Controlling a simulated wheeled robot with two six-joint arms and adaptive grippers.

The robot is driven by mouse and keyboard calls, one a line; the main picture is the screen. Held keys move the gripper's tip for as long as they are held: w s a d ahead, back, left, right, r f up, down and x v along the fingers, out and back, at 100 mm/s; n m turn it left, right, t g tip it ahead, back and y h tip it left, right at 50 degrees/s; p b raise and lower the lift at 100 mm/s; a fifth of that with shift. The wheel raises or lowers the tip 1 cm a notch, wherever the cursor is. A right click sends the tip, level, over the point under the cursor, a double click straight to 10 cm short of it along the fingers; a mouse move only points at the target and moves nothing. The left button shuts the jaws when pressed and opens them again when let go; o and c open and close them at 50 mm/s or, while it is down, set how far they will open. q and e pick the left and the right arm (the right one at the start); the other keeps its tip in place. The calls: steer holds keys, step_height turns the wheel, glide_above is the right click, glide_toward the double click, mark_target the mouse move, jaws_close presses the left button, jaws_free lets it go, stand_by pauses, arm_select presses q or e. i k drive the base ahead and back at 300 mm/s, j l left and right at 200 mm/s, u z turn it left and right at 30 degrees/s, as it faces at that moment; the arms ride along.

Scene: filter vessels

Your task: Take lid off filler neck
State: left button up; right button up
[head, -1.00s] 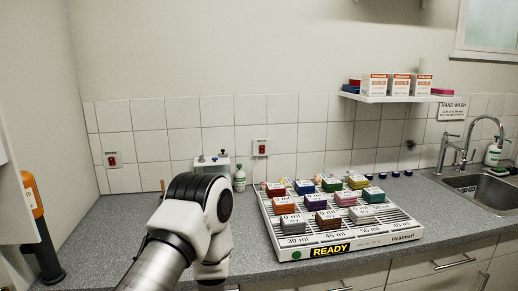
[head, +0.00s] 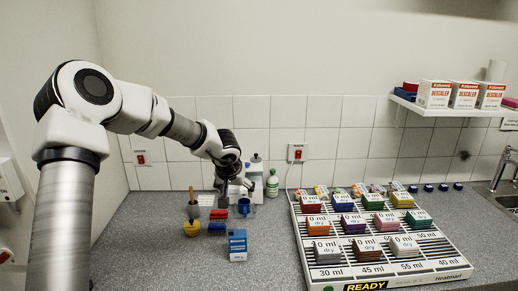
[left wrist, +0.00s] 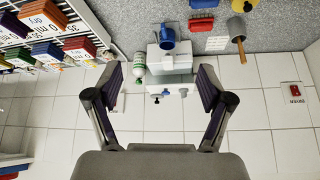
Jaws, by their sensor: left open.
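A white machine (left wrist: 170,62) stands against the tiled wall, with small knobs or caps on its top; a dark one (left wrist: 155,98) and a blue-grey one (left wrist: 166,92) show in the left wrist view. I cannot tell which is the filler neck's lid. In the head view the machine (head: 246,181) is partly hidden behind my left gripper (head: 222,187). My left gripper also shows in the left wrist view (left wrist: 160,79), its fingers wide apart and empty, with the machine's top between and beyond them. My right gripper is not in view.
A blue mug (head: 244,206) stands at the machine's front. A green-labelled bottle (head: 272,184) is to its right. A large rack (head: 440,262) of packets fills the right counter.

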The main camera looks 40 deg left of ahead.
mark_target(255, 160)
steer(key=i+j, duration=0.75)
steer(key=i, duration=0.15)
